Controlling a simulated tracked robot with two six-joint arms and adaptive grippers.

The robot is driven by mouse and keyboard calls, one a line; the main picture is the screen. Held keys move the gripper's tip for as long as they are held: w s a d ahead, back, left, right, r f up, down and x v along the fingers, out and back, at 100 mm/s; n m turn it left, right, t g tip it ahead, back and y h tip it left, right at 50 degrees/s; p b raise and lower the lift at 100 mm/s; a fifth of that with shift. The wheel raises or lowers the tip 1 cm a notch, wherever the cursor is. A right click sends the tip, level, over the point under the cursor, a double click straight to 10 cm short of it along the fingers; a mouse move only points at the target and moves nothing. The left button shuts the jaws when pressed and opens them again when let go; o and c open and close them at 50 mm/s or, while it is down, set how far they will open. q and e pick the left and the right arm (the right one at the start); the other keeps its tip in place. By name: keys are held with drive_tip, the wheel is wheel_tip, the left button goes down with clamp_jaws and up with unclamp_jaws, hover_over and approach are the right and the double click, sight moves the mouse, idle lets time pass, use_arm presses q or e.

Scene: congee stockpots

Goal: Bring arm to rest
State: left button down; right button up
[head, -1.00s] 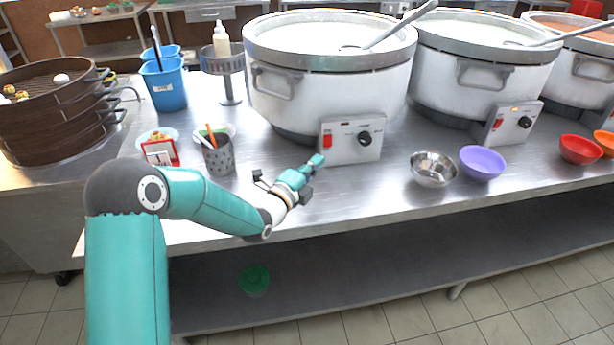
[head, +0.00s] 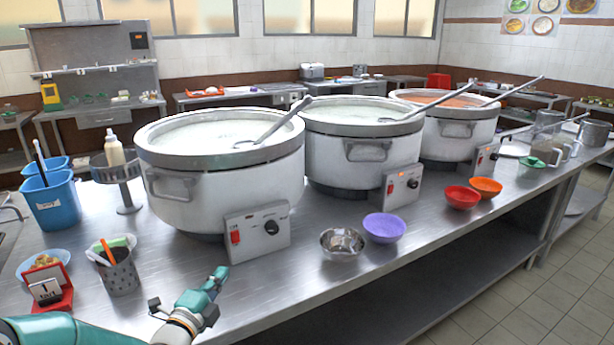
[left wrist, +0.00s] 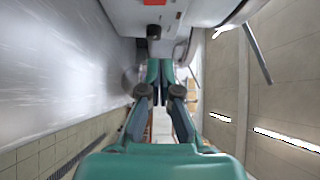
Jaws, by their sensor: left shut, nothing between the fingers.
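My left arm comes in at the bottom left of the head view. Its teal left gripper (head: 217,278) is shut and empty, near the front edge of the steel counter (head: 300,285). It is in front of the control box (head: 258,234) of the nearest white stockpot (head: 225,190) and apart from it. The left wrist view shows the closed fingers (left wrist: 160,98) with nothing between them. My right gripper is in neither view.
Two more stockpots (head: 357,160) (head: 452,138) stand to the right, with ladles in them. A metal bowl (head: 342,245), purple bowl (head: 384,228), red bowl (head: 461,197) and orange bowl (head: 485,187) line the front. A utensil cup (head: 120,277) and red stand (head: 50,293) are at left.

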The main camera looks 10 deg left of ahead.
use_arm(q)
drive_tip(key=s+d+f+n+g+p, duration=0.1)
drive_tip(key=d+f+n+g, duration=0.1)
drive_tip(key=n, duration=0.1)
drive_tip(key=s+d+f+n+g+p, duration=0.1)
drive_tip(key=s+d+f+n+p, duration=0.1)
drive_tip(key=n, duration=0.1)
drive_tip(key=s+d+f+n+g+p, duration=0.2)
drive_tip(key=f+n, duration=0.1)
drive_tip(key=shift+s+d+f+g, duration=0.1)
drive_tip(key=shift+d+g, duration=0.1)
drive_tip(key=shift+g, duration=0.1)
drive_tip(key=s+d+f+n+g+p, duration=0.1)
drive_tip(key=s+d+f+n+g, duration=0.2)
drive_tip(key=s+f, duration=0.6)
drive_tip(key=s+d+f+n+g+p, duration=0.1)
drive_tip(key=s+d+f+n+g, duration=0.2)
drive_tip(key=s+f+n+g, duration=0.5)
drive_tip(key=s+f+n, duration=0.1)
drive_tip(key=s+f, duration=0.1)
drive_tip(key=s, duration=0.7)
drive_tip(key=shift+s+d+f+g+h, duration=0.2)
drive_tip(key=shift+s+g+h, duration=0.1)
drive_tip(key=shift+s+h, duration=0.1)
